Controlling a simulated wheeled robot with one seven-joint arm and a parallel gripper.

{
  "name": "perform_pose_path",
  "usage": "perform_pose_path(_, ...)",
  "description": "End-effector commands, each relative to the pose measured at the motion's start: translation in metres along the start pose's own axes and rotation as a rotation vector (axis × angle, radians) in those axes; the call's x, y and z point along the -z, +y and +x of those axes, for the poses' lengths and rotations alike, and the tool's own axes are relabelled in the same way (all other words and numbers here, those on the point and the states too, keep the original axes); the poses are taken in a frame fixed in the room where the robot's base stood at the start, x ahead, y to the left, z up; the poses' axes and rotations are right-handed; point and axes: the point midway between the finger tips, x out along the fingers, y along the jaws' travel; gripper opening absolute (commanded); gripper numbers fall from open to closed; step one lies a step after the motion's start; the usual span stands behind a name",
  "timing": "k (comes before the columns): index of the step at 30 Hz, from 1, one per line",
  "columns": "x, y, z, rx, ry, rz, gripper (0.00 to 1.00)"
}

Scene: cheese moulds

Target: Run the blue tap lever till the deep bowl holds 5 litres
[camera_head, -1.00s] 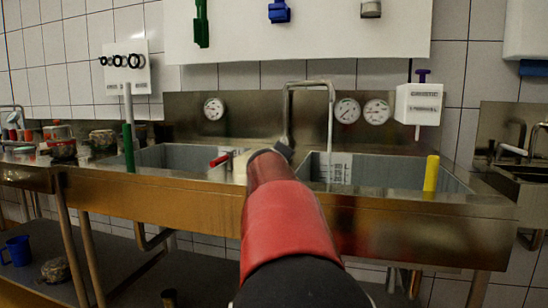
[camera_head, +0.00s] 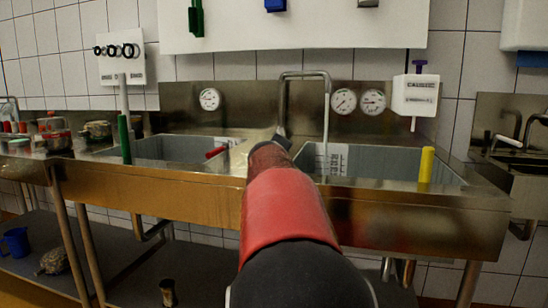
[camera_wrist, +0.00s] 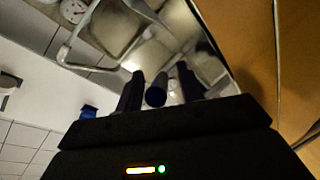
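In the wrist view my gripper (camera_wrist: 158,90) has its two dark fingers apart. A dark blue rounded bar, which looks like the blue tap lever (camera_wrist: 156,96), lies between them, with a gap at least on its right. In the head view my red and black arm hides the lever and fingers. The tall bent tap spout (camera_head: 305,73) hangs over the right bowl (camera_head: 390,163), which has a white scale plate (camera_head: 332,157) on its inner wall. I cannot tell whether water runs or read the level. A red lever (camera_head: 216,152) shows by the left bowl (camera_head: 180,147).
A green pipe (camera_head: 124,140) stands at the left bowl, a yellow one (camera_head: 427,165) in the right bowl. Round gauges (camera_head: 344,102) are on the splashback. A white box with a purple knob (camera_head: 415,96) hangs at right. Jars (camera_head: 55,137) stand on the left counter.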

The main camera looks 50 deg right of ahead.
Motion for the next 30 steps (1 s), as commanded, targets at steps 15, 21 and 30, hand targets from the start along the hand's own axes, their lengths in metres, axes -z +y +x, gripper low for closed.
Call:
perform_pose_path(15,0.000,-0.001,-0.069,-0.001,0.002,0.000,0.38)
perform_pose_path(21,0.000,0.000,-0.078,0.000,0.001,0.000,0.38)
perform_pose_path(30,0.003,-0.005,-0.077,0.004,-0.003,-0.014,0.23)
